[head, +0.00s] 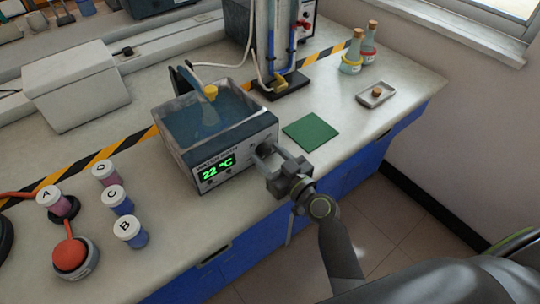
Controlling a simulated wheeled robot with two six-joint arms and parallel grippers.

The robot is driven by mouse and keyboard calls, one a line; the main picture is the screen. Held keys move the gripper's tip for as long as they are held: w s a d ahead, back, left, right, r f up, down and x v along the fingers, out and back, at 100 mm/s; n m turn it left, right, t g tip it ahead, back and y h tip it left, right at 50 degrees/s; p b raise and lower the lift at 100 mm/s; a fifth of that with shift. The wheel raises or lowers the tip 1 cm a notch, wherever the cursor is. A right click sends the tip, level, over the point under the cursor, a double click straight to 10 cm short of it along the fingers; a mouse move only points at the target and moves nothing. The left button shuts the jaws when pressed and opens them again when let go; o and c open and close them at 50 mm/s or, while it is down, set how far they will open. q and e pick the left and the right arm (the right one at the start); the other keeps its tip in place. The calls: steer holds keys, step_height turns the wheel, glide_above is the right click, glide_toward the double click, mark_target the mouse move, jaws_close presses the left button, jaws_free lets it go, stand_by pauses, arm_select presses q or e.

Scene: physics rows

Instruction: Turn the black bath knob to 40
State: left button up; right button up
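The water bath (190,152) is a grey box holding water, with a flask standing in it. Its green display (216,169) reads 22 °C. The black bath knob (264,148) is on the front panel, right of the display, partly hidden by my gripper. Its pointer and scale are too small to read. My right gripper (265,157) is at the panel with its two fingers spread apart and their tips close to the knob. I cannot tell whether they touch it. My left gripper is not in view.
Lidded jars A (58,201), B (130,232), C (116,199) and D (105,172) stand at left near a red-topped device (70,256). A green mat (311,132) lies right of the bath. Corked flasks (353,55) and a small tray (376,96) are farther right.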

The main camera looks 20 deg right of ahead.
steer(key=c, duration=0.8)
steer(key=shift+m+b, duration=0.3)
steer(key=shift+m, duration=0.8)
steer(key=m, duration=0.3)
steer(key=shift+m, duration=0.3)
steer(key=o, duration=1)
steer(key=shift+c, duration=0.2)
steer(key=shift+s, duration=0.1)
